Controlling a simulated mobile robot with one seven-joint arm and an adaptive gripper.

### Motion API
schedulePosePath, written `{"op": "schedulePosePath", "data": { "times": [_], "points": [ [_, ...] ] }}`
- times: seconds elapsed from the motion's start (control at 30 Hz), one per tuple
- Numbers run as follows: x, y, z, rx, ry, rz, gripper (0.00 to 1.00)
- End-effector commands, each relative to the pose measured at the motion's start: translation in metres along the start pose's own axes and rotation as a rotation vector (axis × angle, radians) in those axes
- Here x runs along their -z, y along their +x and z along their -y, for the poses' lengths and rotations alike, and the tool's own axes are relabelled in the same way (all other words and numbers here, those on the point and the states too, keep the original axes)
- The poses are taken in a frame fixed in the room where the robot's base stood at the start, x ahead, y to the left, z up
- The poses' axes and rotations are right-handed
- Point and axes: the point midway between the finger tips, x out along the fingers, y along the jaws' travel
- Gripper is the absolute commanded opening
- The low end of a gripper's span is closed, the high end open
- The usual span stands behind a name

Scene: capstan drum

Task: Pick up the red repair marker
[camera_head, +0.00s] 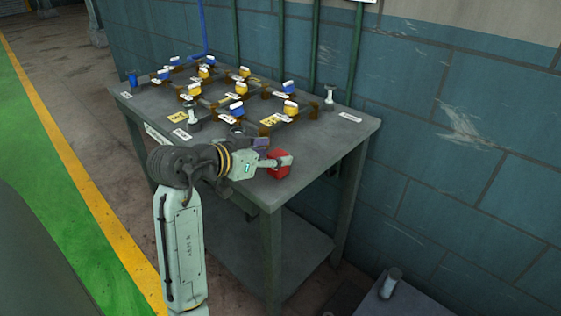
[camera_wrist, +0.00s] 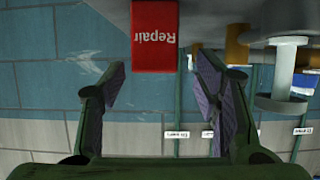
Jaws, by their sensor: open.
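The red repair marker (camera_head: 277,170) is a small red block on the near front corner of the grey table. In the wrist view the marker (camera_wrist: 154,36) shows at the top with the upside-down white word "Repair". My gripper (camera_head: 272,162) is low over the table at the marker, and one finger covers part of it in the head view. In the wrist view my gripper (camera_wrist: 163,70) has its fingers spread wide, with the marker between and just beyond the tips. I cannot tell whether a finger touches it.
The grey table (camera_head: 318,150) holds several blue and yellow pieces on brown brackets behind my gripper. A silver spool (camera_head: 329,97) stands at the back right and another post (camera_head: 192,113) is left of centre. A blue wall (camera_head: 450,150) runs behind. The table's right side is clear.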

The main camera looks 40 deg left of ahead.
Motion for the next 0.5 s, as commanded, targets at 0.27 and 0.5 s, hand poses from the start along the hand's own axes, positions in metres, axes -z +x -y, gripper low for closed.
{"op": "schedulePosePath", "data": {
  "times": [0.27,0.5],
  "points": [
    [0.001,0.027,-0.003,-0.002,-0.002,0.001,0.57],
    [-0.002,0.056,-0.004,0.000,0.000,0.000,0.57]
  ]
}}
